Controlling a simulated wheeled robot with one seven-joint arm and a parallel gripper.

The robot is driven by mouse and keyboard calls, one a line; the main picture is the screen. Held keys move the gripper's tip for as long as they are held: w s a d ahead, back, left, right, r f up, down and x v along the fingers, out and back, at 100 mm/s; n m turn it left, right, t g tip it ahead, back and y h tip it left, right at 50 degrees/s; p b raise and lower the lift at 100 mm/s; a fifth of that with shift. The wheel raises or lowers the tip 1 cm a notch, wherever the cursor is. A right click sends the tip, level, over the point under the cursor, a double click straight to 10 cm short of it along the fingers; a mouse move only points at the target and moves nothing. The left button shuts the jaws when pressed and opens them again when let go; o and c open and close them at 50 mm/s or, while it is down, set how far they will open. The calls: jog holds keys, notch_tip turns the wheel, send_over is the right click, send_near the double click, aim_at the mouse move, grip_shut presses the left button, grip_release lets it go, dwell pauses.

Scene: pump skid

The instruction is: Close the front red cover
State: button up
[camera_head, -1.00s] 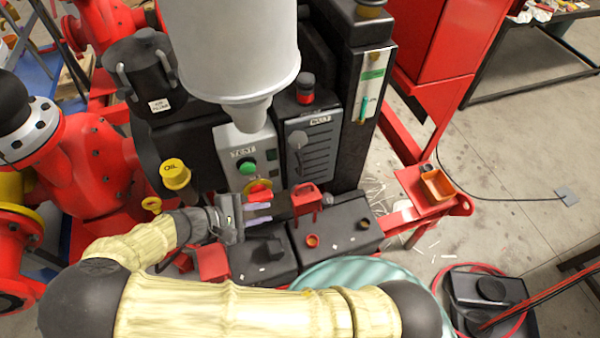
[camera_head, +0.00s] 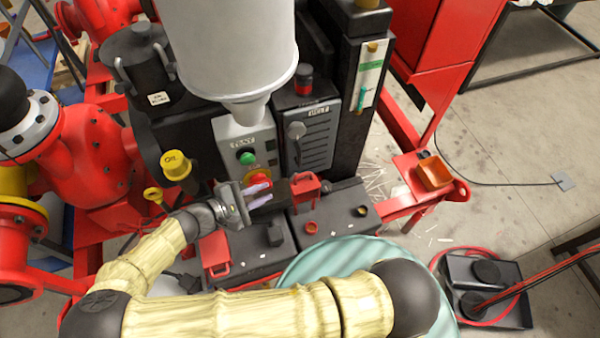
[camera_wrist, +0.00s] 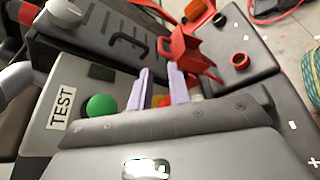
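A red cover (camera_head: 305,188) with a handle-like frame stands raised at the back of the right black box (camera_head: 336,212). It also shows near the top middle of the wrist view (camera_wrist: 188,50). A second red cover (camera_head: 214,254) stands at the left end of the left black box (camera_head: 258,244). My gripper (camera_head: 260,194) is left of the raised cover, in front of the TEST panel. Its two pale purple fingers (camera_wrist: 162,85) are apart with an empty gap. They point toward the raised cover and appear not to touch it. The gripper body hides part of the left box.
The TEST panel (camera_head: 238,140) has a green button (camera_head: 246,157) and a red knob (camera_head: 258,179) close behind my fingers. A yellow OIL cap (camera_head: 175,164) stands at left. An orange tray (camera_head: 433,172) sits at right. Open floor lies beyond it.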

aim_at(303, 175)
jog(key=p+x, duration=0.4)
jog(key=x, duration=0.9)
jog(key=shift+s, duration=0.1)
grip_shut()
